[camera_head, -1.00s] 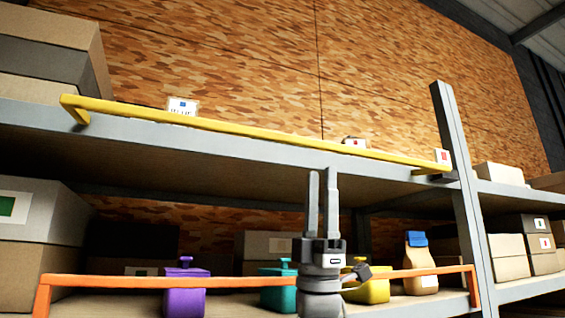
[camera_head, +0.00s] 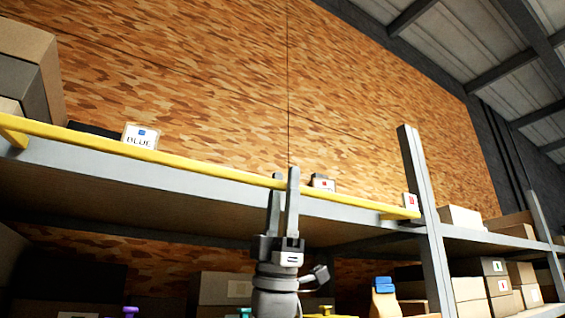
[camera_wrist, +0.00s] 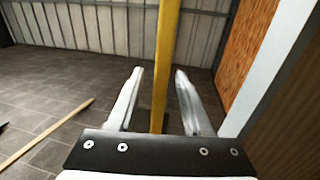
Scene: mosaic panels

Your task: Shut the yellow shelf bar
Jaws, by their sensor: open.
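The yellow shelf bar (camera_head: 205,165) runs along the front of the upper shelf, standing out from the shelf edge. Its left end reaches the picture's left edge and its right end is near the upright post. My gripper (camera_head: 283,180) points up in front of the shelf, with its fingertips at the bar's height. In the wrist view the yellow bar (camera_wrist: 166,60) passes between the two spread fingers of my gripper (camera_wrist: 158,85). The fingers are open, with a gap on each side of the bar. I cannot tell whether either finger touches it.
The upper shelf edge (camera_head: 120,166) lies behind the bar. A grey upright post (camera_head: 424,220) stands at the right. Boxes fill the shelves beyond it. Grey floor (camera_wrist: 50,90) shows in the wrist view.

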